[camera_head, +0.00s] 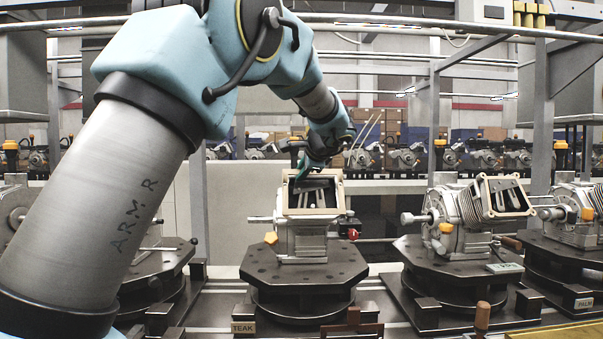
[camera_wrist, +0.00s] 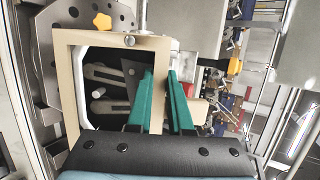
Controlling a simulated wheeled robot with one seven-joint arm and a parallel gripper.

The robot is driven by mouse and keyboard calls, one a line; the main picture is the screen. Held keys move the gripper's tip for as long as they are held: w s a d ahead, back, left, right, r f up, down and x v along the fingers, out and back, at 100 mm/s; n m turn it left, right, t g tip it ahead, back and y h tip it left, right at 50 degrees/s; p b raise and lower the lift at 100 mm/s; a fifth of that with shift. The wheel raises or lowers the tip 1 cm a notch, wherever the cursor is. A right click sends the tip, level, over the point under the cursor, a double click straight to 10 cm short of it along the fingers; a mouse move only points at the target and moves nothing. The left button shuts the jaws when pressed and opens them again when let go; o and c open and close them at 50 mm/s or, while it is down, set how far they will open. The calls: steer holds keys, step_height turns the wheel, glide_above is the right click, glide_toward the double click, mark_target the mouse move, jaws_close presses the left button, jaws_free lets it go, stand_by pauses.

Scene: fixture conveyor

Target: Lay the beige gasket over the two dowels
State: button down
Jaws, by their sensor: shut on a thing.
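The beige gasket (camera_wrist: 63,75) is a rectangular frame with an open middle. In the wrist view its right bar lies between the green fingers of my gripper (camera_wrist: 161,76), which is shut on it. In the head view the gasket (camera_head: 340,196) is at the open face of the middle housing (camera_head: 300,241); my gripper (camera_head: 303,174) is at its upper left. A round metal pin end (camera_wrist: 129,40), perhaps a dowel, shows at the gasket's top bar. I cannot tell whether it passes through a hole. The second dowel is not clearly visible, and contact with the face is unclear.
Another housing (camera_head: 470,205) stands on a fixture to the right. A grey post (camera_head: 540,110) rises behind it. More housings line the back.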

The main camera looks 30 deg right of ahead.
steer(key=shift+w+d+f, duration=0.15)
steer(key=shift+w, duration=0.1)
stand_by(0.8)
steer(key=shift+s+a+r, duration=0.2)
steer(key=shift+s, duration=0.15)
steer(key=shift+b, duration=0.4)
stand_by(1.2)
steer(key=shift+w+d+f, duration=0.25)
steer(key=shift+w+f, duration=0.1)
steer(key=shift+w, duration=0.25)
steer(key=shift+w+d+f, duration=0.25)
steer(key=shift+w+f, duration=0.05)
steer(key=shift+w, duration=0.3)
steer(key=c, duration=0.8)
jaws_free()
steer(key=shift+o, duration=0.2)
